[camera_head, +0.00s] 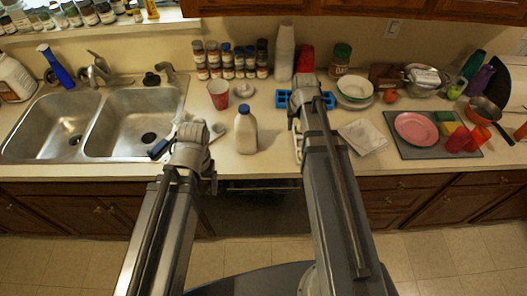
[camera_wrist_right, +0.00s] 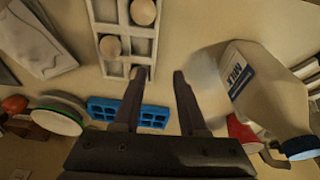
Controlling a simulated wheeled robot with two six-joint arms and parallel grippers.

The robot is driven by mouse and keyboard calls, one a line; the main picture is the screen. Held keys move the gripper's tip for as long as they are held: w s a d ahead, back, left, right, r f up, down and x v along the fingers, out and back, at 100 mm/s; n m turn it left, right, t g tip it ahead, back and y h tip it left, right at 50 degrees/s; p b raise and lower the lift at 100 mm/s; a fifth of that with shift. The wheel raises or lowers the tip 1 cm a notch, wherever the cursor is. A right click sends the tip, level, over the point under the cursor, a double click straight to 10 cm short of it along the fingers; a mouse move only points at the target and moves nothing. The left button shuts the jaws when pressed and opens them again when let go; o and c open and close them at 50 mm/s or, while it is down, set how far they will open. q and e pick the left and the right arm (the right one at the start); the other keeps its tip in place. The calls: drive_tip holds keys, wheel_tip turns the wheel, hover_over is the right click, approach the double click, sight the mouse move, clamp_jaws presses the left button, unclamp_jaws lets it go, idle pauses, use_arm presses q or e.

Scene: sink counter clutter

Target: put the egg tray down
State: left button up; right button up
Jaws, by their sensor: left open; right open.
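The egg tray (camera_wrist_right: 128,48) is white with square cells and shows in the right wrist view, lying on the counter with a few round eggs in it. In the head view only a sliver of it (camera_head: 298,141) shows beside my right arm, which hides the rest. My right gripper (camera_wrist_right: 157,72) is open, its fingers apart near the tray's end; the left finger's tip is close to that end, and I cannot tell whether they touch. In the head view my right gripper (camera_head: 303,88) is over the counter by the blue tray. My left gripper (camera_head: 190,133) is open over the counter's front, right of the sink.
A blue tray (camera_wrist_right: 155,116) lies just beyond the right fingers. A milk bottle (camera_head: 245,132) stands between my arms. A folded cloth (camera_head: 362,136), a grey mat (camera_head: 407,150) with a pink plate (camera_head: 416,128), and stacked bowls (camera_head: 354,90) are on the right. The double sink (camera_head: 133,118) is left.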

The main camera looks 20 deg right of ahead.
drive_tip(key=s+a+n+g, duration=0.1)
drive_tip(key=s+a+n, duration=0.2)
drive_tip(key=s+a, duration=0.4)
drive_tip(key=s+a+n+g, duration=0.1)
drive_tip(key=s+a+n, duration=0.2)
drive_tip(key=s+a, duration=0.5)
drive_tip(key=a, duration=0.7)
drive_tip(key=shift+s+a+f+g, duration=0.2)
drive_tip(key=shift+s+a+g, duration=0.1)
drive_tip(key=shift+a, duration=0.1)
